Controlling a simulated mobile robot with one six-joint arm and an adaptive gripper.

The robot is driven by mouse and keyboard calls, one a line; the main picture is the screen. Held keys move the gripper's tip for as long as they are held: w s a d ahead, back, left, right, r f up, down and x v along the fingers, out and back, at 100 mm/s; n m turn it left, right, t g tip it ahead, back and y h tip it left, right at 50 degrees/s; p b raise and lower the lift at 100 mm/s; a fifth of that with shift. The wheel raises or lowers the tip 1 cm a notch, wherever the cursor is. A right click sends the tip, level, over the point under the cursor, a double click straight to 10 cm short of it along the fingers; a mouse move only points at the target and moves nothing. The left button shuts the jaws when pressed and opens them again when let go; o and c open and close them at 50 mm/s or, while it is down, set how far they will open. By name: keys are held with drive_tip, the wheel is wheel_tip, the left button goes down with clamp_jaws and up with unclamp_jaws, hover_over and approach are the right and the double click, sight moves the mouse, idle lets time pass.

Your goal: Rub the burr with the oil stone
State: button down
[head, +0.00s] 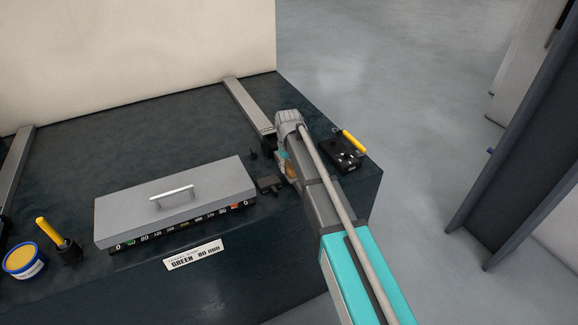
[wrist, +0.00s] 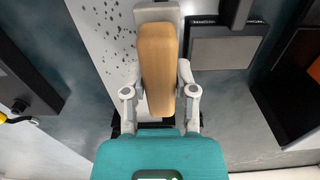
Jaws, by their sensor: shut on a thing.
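My gripper (wrist: 160,95) is shut on a long tan block (wrist: 158,65), which I take to be the oil stone or its wooden grip. A pale grey piece (wrist: 158,12) shows at the block's far end; I cannot tell whether it belongs to it. In the wrist view the block is over or beside a pale metal bar (wrist: 98,30) with dark specks; I cannot tell whether they touch. In the head view a little tan (head: 286,163) shows beside my arm at the bench's front right, and the gripper is mostly hidden. I cannot make out the burr.
On the dark bench (head: 110,135) stand a grey lidded box (head: 215,195) with a handle, a blue-and-yellow tub (head: 24,262), and a black box (head: 340,153) with a yellow handle near the right edge. Metal bars (head: 245,98) lie at the back. The bench's middle is clear.

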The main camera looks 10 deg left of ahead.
drive_tip(key=shift+s, duration=0.1)
drive_tip(key=shift+s+d+r, duration=0.1)
drive_tip(key=shift+s+d, duration=0.3)
drive_tip(key=shift+s, duration=0.1)
drive_tip(key=shift+w, duration=0.1)
idle(0.4)
drive_tip(key=shift+w+d, duration=0.5)
drive_tip(key=shift+d, duration=0.3)
drive_tip(key=shift+w+d, duration=0.45)
drive_tip(key=shift+d, duration=0.3)
drive_tip(key=shift+w+d, duration=0.6)
drive_tip(key=shift+d, duration=0.2)
drive_tip(key=shift+w+d, duration=0.55)
drive_tip(key=shift+d, duration=0.2)
drive_tip(key=shift+s, duration=0.15)
